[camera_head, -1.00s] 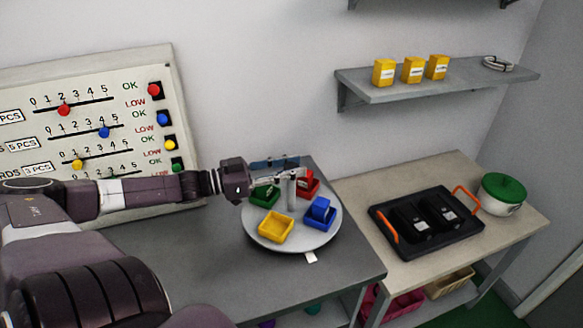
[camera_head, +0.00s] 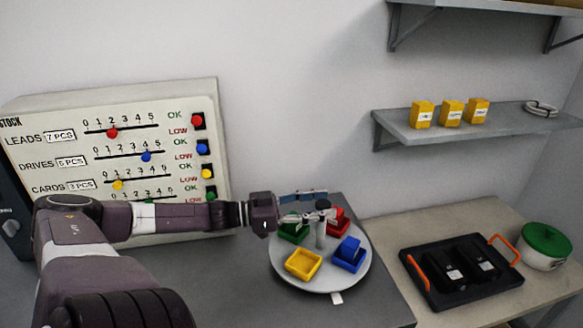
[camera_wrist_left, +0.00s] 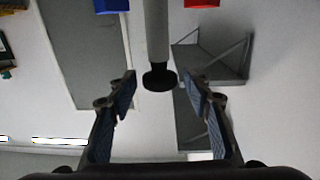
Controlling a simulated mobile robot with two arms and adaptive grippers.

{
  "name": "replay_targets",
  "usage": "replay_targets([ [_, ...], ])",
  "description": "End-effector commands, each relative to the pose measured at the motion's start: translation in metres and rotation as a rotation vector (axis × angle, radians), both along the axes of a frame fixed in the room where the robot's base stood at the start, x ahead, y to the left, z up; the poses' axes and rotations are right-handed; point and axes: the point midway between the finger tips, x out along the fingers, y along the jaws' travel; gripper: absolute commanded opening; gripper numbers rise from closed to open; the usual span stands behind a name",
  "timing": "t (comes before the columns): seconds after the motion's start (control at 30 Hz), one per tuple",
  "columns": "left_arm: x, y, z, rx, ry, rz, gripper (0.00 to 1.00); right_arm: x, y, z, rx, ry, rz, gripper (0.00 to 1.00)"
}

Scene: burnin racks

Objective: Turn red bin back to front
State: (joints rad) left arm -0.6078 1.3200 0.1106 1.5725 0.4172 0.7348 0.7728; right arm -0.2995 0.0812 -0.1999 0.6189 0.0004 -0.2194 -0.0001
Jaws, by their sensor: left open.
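The red bin (camera_head: 338,219) stands at the far right of a round grey turntable (camera_head: 318,284) in the head view, partly hidden behind the turntable's centre post (camera_head: 321,238). A sliver of red bin (camera_wrist_left: 201,3) shows at the top edge of the wrist view. My left gripper (camera_head: 318,206) is open at the top of the post. In the wrist view its two fingers (camera_wrist_left: 160,92) stand apart on either side of the post's black knob (camera_wrist_left: 160,78), with a gap on both sides. My right gripper is not in view.
Green (camera_head: 292,233), yellow (camera_head: 303,264) and blue (camera_head: 348,256) bins share the turntable; the blue one holds a blue block. A stock board (camera_head: 215,140) stands behind my left arm. A black tray (camera_head: 435,292) and a green-lidded pot (camera_head: 545,246) are on the right table.

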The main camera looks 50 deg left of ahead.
Motion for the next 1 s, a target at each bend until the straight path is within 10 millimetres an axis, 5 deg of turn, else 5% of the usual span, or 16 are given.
replay_targets([
  [0.73, -0.084, 0.05, 0.0, 0.001, 0.0, 0.003, 0.46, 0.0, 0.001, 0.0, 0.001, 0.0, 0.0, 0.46],
  [1.0, -0.096, 0.057, 0.0, 0.001, 0.0, -0.001, 0.46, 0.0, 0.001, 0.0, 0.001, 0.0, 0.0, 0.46],
])
